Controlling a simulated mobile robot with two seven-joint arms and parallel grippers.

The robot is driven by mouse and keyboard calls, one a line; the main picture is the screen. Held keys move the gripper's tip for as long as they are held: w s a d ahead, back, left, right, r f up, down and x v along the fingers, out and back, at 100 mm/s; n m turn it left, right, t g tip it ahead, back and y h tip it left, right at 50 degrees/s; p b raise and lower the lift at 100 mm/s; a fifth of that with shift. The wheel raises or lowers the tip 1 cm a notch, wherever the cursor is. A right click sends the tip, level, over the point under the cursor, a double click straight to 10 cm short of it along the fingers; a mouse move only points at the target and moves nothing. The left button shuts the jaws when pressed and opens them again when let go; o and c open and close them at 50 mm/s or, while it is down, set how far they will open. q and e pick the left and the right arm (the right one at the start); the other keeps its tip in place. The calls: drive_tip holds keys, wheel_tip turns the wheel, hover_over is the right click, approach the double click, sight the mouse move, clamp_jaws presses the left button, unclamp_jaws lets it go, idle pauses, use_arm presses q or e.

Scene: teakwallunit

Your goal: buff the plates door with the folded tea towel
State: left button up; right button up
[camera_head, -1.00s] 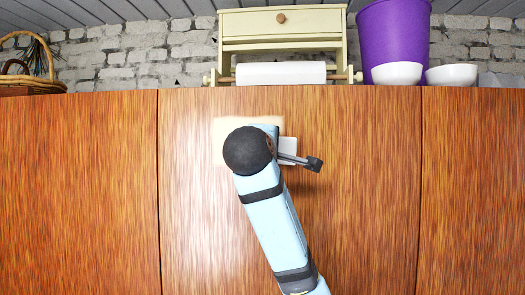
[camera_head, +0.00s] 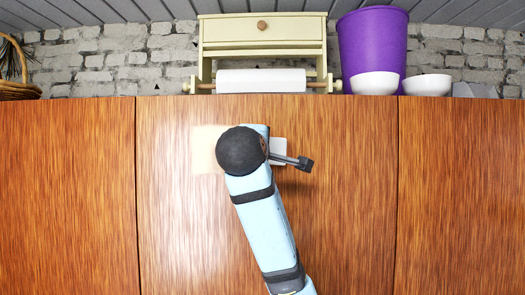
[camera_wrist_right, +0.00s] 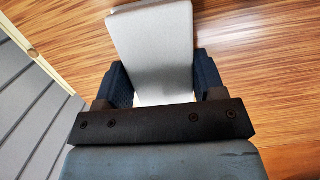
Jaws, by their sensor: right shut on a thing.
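The wood-grained door panel (camera_head: 330,225) fills the middle of the head view, between two vertical seams. A pale patch (camera_head: 207,150) shows on its upper part, left of my wrist and partly hidden by it. My right gripper (camera_wrist_right: 160,78) is shut on the folded tea towel (camera_wrist_right: 148,40), a whitish flat pad between its dark fingers. In the head view a corner of the towel (camera_head: 279,147) shows right of my wrist, close to the door. Whether it touches cannot be told. My left gripper is out of view.
On top of the unit stand a cream paper-towel holder (camera_head: 262,40) with a drawer, a purple bucket (camera_head: 372,40), white bowls (camera_head: 428,85) and a wicker basket (camera_head: 18,90). Other wood panels (camera_head: 65,200) flank the door. The door's front is otherwise clear.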

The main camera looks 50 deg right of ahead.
sight(201, 143)
drive_tip(key=shift+w+a, duration=1)
drive_tip(key=shift+w, duration=0.2)
drive_tip(key=shift+w+a, duration=1)
drive_tip(key=shift+w, duration=0.15)
drive_tip(key=shift+w+a, duration=1.25)
drive_tip(key=shift+w, duration=0.25)
drive_tip(key=shift+w+a, duration=0.8)
drive_tip(key=shift+w, duration=0.15)
drive_tip(key=shift+w+a, duration=0.4)
drive_tip(key=shift+w, duration=0.05)
drive_tip(key=shift+w+a, duration=0.6)
drive_tip(key=shift+w, duration=0.1)
drive_tip(key=shift+s+d+r, duration=0.1)
drive_tip(key=shift+s+r, duration=0.05)
drive_tip(key=shift+r, duration=0.75)
drive_tip(key=shift+s+d, duration=0.55)
drive_tip(key=shift+s+d+b, duration=0.25)
drive_tip(key=shift+s+d, duration=1.3)
drive_tip(key=shift+s, duration=0.3)
drive_tip(key=shift+s+d+b, duration=0.25)
drive_tip(key=shift+s+d, duration=1.35)
drive_tip(key=shift+s, duration=0.25)
drive_tip(key=shift+s+d+b, duration=0.25)
drive_tip(key=shift+s+d, duration=1.3)
drive_tip(key=shift+s, duration=0.3)
drive_tip(key=shift+a, duration=0.1)
